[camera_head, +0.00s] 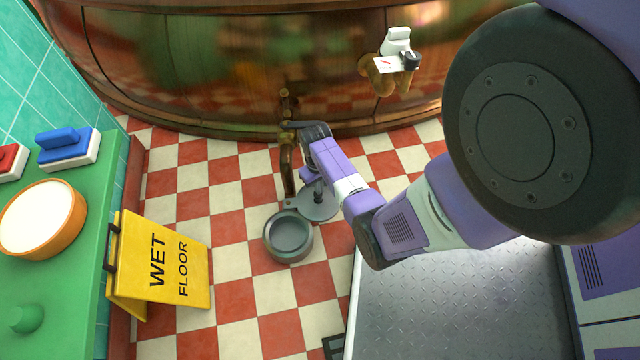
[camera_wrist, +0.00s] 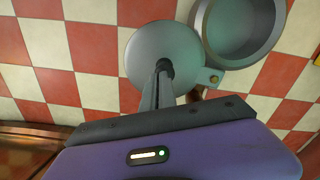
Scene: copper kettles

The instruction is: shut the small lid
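The small lid (camera_head: 322,209) is a flat grey disc beside a round grey pot (camera_head: 289,259) low over the checkered floor. The lid sits off to the side of the pot, so the pot's mouth is open. In the wrist view the lid (camera_wrist: 140,45) lies left of the pot (camera_wrist: 203,40), and a small tab with a brass pin (camera_wrist: 213,79) shows near both rims. My gripper (camera_head: 317,190) reaches down to the lid's middle. In the wrist view its fingers (camera_wrist: 163,70) are close together and appear shut on the lid's dark knob, which they largely hide.
A large copper kettle (camera_head: 200,60) with a brass pipe (camera_head: 287,160) stands behind. A yellow wet-floor sign (camera_head: 180,265) stands left of the pot. A green counter (camera_head: 75,300) runs along the left wall. A metal tread platform (camera_head: 440,310) lies right of the pot.

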